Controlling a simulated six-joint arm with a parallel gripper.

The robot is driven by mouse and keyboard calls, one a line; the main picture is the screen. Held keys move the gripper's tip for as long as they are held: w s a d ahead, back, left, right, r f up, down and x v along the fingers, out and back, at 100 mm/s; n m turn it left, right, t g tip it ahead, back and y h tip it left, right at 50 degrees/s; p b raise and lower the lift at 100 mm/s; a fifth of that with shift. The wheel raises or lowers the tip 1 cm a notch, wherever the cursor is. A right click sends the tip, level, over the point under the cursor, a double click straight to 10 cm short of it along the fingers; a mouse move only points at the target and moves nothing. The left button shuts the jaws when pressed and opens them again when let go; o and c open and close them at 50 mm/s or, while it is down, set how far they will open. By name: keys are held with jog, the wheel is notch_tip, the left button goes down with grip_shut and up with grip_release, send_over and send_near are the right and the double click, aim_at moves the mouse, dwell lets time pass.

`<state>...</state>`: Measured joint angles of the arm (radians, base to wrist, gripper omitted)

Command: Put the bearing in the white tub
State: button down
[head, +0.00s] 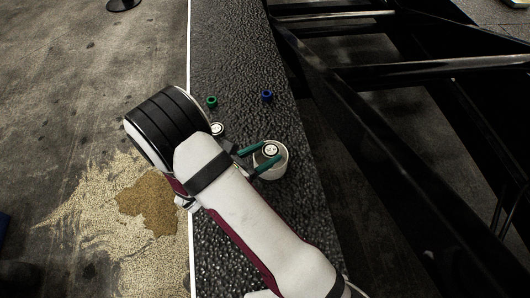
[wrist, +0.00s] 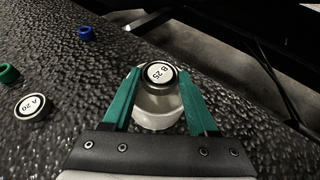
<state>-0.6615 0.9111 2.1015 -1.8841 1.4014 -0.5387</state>
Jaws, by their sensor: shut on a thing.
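The bearing (wrist: 159,73) is a short round piece with a dark rim and a white face printed "B 25". My gripper (wrist: 160,74) is shut on it, with one green finger on each side. The white tub (wrist: 157,112) stands on the dark, bumpy belt. In the wrist view the bearing covers the tub's far part. In the head view the bearing (head: 270,149) and my gripper (head: 270,151) appear over the tub (head: 278,172), whose wall shows below. I cannot tell how high the bearing is above the rim.
A similar round piece marked "A 20" (wrist: 30,106) lies on the belt (head: 228,60) to the left. A green ring (head: 212,101) and a blue ring (head: 267,96) lie farther up the belt. Black metal framing (head: 350,100) runs along the right. Spilled grain (head: 100,220) covers the floor at left.

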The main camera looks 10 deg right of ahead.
jog(key=shift+f, duration=0.55)
jog(key=shift+c, duration=0.9)
grip_release()
